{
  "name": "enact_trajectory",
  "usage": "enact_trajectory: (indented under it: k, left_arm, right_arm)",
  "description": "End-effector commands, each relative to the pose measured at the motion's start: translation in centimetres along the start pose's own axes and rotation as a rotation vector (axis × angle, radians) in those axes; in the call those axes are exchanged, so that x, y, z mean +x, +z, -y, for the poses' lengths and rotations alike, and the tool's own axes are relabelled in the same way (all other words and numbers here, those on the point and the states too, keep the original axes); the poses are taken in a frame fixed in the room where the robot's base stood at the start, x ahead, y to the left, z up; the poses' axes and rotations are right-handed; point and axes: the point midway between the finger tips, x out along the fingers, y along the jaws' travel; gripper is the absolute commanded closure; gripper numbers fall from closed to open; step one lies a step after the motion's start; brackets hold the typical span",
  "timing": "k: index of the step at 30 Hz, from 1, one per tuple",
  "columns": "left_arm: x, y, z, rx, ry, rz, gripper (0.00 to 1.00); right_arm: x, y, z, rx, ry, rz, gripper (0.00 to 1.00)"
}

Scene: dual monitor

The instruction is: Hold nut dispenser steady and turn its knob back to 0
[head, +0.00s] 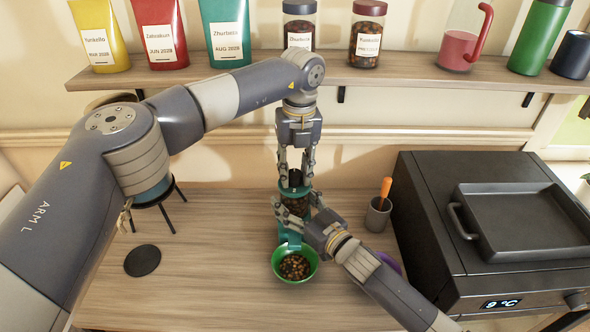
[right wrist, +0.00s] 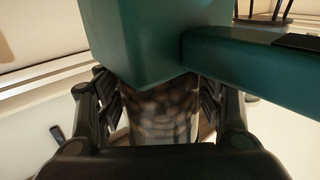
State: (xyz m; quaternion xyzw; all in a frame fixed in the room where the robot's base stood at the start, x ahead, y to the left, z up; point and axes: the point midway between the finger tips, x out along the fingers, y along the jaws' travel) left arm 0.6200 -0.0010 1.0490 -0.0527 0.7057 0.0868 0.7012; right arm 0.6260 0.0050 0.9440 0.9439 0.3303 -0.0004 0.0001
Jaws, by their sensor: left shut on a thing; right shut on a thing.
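The nut dispenser (head: 294,205) stands upright on the table, with teal parts and a clear body full of brown nuts. My right gripper (head: 296,205) is shut on the dispenser's clear body from the right. In the right wrist view its fingers flank the nut-filled body (right wrist: 160,112), next to teal casing (right wrist: 140,40). My left gripper (head: 295,172) points straight down and is shut on the dispenser's dark top (head: 295,178). I cannot tell whether that top is the knob, and no dial marks are readable. A green bowl (head: 278,262) with nuts sits below the spout.
A black appliance (head: 425,215) with a tray on top stands at the right. A grey cup (head: 377,215) with an orange-handled tool is beside it. A black round disc (head: 142,261) lies at the left. A shelf (head: 410,75) with pouches and jars runs above.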

Motion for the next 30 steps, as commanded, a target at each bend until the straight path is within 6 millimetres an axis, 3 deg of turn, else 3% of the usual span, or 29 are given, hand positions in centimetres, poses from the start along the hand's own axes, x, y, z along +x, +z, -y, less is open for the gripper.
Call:
enact_trajectory:
  k: [14, 15, 18, 30]
  left_arm:
    - [-0.05, 0.26, -0.11, -0.02, -0.001, 0.005, 0.94]
    - [-0.05, 0.25, -0.1, -0.02, -0.001, 0.005, 0.68]
    - [-0.05, 0.22, -0.09, -0.019, -0.001, 0.004, 0.49]
    - [-0.01, 0.07, -0.03, 0.003, 0.0, 0.002, 0.49]
  right_arm:
    - [-0.03, 0.0, 0.19, -0.002, -0.004, -0.002, 0.94]
    - [-0.03, 0.0, 0.18, -0.002, -0.004, -0.001, 0.94]
    - [-0.03, 0.0, 0.17, -0.001, -0.003, -0.001, 0.94]
    - [-0.01, 0.03, 0.09, 0.0, -0.002, 0.0, 0.94]
